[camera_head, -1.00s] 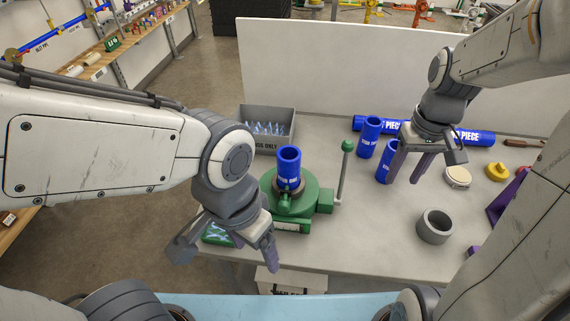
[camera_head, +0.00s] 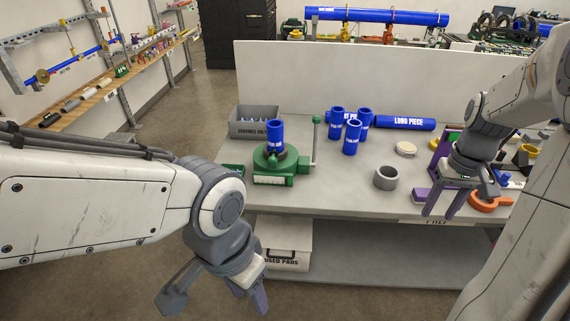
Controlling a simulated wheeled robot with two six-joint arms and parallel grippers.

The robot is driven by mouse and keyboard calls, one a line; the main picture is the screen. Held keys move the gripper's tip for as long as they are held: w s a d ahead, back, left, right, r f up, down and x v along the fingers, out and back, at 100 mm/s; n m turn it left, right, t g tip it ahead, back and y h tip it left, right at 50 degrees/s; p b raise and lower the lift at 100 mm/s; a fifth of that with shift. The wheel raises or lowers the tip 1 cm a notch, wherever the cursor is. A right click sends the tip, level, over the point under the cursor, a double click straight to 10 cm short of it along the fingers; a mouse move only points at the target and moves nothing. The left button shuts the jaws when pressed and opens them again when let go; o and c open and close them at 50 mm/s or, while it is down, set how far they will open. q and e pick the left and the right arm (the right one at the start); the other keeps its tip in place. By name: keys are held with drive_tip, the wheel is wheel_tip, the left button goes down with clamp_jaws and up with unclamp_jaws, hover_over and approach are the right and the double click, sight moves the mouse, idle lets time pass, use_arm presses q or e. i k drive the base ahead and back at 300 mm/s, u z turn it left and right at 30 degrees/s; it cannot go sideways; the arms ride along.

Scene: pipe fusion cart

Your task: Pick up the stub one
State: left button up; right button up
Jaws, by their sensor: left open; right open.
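Several short blue pipe stubs show in the head view. One blue stub (camera_head: 275,136) stands upright in the green clamp (camera_head: 279,168). Three more stand together on the bench: a left stub (camera_head: 337,124), a back right stub (camera_head: 364,119) and a front stub (camera_head: 352,139). Their labels are too small to tell which is stub one. My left gripper (camera_head: 215,300) is open and empty, low in front of the bench and away from the stubs. My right gripper (camera_head: 440,211) is open and empty near the bench's front edge, right of the stubs.
A long blue pipe (camera_head: 405,123) lies behind the stubs. A grey bin (camera_head: 254,126) stands at back left. A grey ring (camera_head: 386,178), a pale disc (camera_head: 406,149) and an orange ring (camera_head: 490,203) lie on the bench. The clamp's lever (camera_head: 315,143) stands upright.

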sight(274, 127)
drive_tip(key=u, duration=1.3)
drive_tip(key=i, duration=1.4)
drive_tip(key=z, duration=0.75)
drive_tip(key=i, duration=0.4)
drive_tip(key=z, duration=0.35)
